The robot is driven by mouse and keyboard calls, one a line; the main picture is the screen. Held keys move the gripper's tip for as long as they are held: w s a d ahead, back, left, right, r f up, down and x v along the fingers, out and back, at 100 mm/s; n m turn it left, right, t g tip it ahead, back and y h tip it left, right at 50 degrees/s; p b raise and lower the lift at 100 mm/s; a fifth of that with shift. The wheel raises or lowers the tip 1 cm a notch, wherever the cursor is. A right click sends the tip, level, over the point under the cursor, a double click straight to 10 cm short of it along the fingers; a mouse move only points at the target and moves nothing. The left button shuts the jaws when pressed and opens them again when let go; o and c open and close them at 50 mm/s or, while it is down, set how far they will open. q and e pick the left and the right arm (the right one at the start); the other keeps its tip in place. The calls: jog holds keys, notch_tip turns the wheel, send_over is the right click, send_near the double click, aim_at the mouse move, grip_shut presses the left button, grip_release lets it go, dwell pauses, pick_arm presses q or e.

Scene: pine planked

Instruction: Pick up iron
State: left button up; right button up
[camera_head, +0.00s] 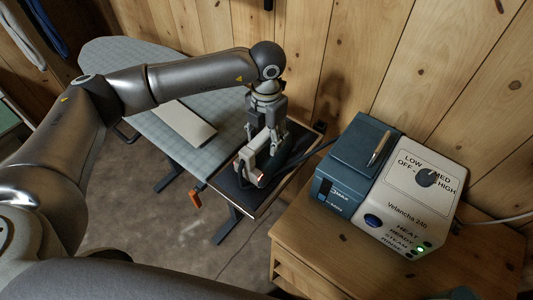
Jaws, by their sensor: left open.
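The iron (297,147) sits on the dark rest (231,189) at the near right end of the ironing board (150,118). My right gripper is not in view.
A steam station (405,190) in blue and white, with a dial and a lit green lamp, stands on a wooden cabinet (375,262) to the right. A plank wall (355,50) closes off the back. A pale flat panel (184,124) lies on the board.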

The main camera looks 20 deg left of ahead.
pick_arm(q)
grip_shut()
dwell(0.3)
jog(key=shift+r, duration=0.1)
